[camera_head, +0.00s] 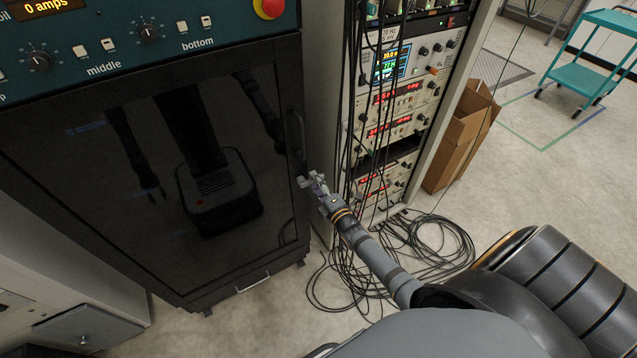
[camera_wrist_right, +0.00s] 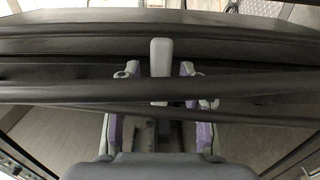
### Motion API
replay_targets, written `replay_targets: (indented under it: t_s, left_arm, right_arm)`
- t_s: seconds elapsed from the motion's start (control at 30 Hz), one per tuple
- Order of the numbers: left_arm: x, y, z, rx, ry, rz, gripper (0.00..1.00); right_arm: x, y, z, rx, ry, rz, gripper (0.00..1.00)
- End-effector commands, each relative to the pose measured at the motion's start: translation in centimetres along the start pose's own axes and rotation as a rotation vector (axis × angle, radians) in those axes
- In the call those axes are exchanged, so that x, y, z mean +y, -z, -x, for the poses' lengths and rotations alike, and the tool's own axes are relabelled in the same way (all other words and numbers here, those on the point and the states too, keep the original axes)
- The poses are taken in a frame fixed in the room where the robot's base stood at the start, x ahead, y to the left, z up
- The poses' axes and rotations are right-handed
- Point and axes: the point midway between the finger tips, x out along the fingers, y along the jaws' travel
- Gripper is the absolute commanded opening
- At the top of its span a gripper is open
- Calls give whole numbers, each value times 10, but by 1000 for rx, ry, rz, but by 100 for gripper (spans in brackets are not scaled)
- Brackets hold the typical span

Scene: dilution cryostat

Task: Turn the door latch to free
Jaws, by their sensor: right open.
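The cabinet door (camera_head: 215,130) is a dark glossy panel at the left of the head view, and it looks closed. The door latch shows in the right wrist view as a pale grey lever (camera_wrist_right: 161,58), lying along the view's up-down direction. My right gripper (camera_head: 313,183) is at the door's right edge, below the door handle (camera_head: 298,135). In the wrist view, the open right gripper (camera_wrist_right: 160,84) has one finger on each side of the lever, with visible gaps. A dark bar crosses in front of the fingers and hides part of them. My left gripper is not directly in view.
An instrument rack (camera_head: 400,100) with hanging black cables stands right of the door, close to my right arm. Cables (camera_head: 400,255) lie coiled on the floor. A cardboard box (camera_head: 460,140) and a teal cart (camera_head: 590,60) stand farther right. My arms are reflected in the door.

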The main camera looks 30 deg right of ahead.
Motion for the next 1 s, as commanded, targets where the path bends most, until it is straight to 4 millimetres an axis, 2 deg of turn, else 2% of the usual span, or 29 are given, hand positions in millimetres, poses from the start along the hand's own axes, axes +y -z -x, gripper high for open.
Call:
replay_targets:
  t_s: [0.13, 0.4, 0.5, 0.7, 1.0]
  left_arm:
    - [1, 0, 0, 0, -1, 1, 40]
    - [2, 1, 0, 1, -2, 1, 40]
    - [2, 1, 0, 2, -2, 1, 40]
    - [2, 2, 0, 2, -3, 1, 40]
    - [2, 2, 0, 2, -3, 1, 40]
  right_arm:
    - [-2, 0, 22, 1, 4, 0, 43]
    - [-2, 0, 87, 1, 5, 0, 43]
    - [-1, 0, 104, 1, 2, 0, 43]
    - [0, 0, 118, 0, 0, 0, 43]
    - [0, 0, 119, 0, 0, 0, 43]
